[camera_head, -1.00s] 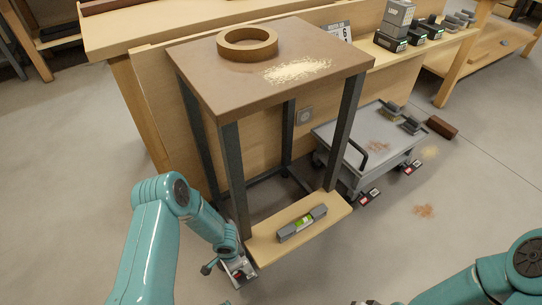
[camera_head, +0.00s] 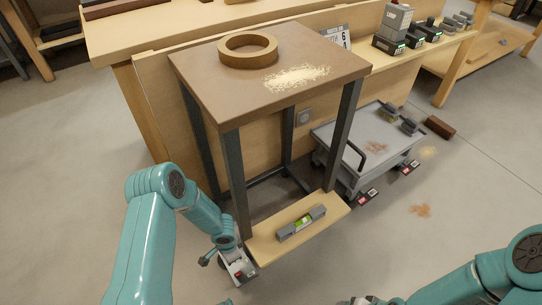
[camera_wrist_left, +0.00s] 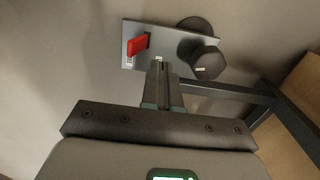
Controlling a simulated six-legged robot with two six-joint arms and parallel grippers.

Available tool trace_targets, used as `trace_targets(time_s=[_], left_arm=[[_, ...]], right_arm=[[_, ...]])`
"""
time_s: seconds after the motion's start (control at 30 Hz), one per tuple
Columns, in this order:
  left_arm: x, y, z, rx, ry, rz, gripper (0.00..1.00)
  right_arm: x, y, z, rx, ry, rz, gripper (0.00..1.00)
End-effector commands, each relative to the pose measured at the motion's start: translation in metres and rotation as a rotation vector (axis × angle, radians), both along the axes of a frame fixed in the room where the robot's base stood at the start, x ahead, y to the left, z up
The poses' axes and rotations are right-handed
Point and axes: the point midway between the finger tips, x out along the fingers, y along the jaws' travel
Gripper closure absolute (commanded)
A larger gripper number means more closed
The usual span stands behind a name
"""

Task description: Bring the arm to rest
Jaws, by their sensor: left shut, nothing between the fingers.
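My left arm comes in from the left in the head view and reaches down beside the front leg of the small table. Its gripper (camera_head: 238,269) is low, by the left end of the table's lower shelf. In the left wrist view the two fingers (camera_wrist_left: 161,80) are together and empty. Just beyond their tips is a grey plate (camera_wrist_left: 170,45) with a red lever (camera_wrist_left: 138,45) and a dark round knob (camera_wrist_left: 207,62). I cannot tell whether the fingertips touch the plate. My right arm is at the lower right of the head view; its gripper is mostly cut off.
The table (camera_head: 220,92) bears a brown ring (camera_head: 248,58) and a patch of pale crumbs (camera_head: 297,77). A spirit level (camera_head: 301,224) lies on the lower shelf (camera_head: 270,246). A grey cart (camera_head: 350,160) stands to the right. The floor at front right is mostly clear.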

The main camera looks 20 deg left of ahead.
Motion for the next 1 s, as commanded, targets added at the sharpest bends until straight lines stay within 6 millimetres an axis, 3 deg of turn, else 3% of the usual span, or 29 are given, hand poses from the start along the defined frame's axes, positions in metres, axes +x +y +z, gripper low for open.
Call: trace_targets(time_s=[0.4,0.87,1.0], left_arm=[[0.0,0.0,0.037,0.0,0.0,-0.001,1.0],[0.0,0.0,0.037,0.0,0.0,-0.001,1.0],[-0.01,-0.015,0.042,-0.049,0.022,0.035,1.0]], right_arm=[[0.0,0.0,0.021,0.0,0.0,0.0,0.4],[0.0,0.0,0.02,0.0,0.0,0.0,0.4],[-0.001,0.0,0.02,0.001,0.004,0.001,0.4]])
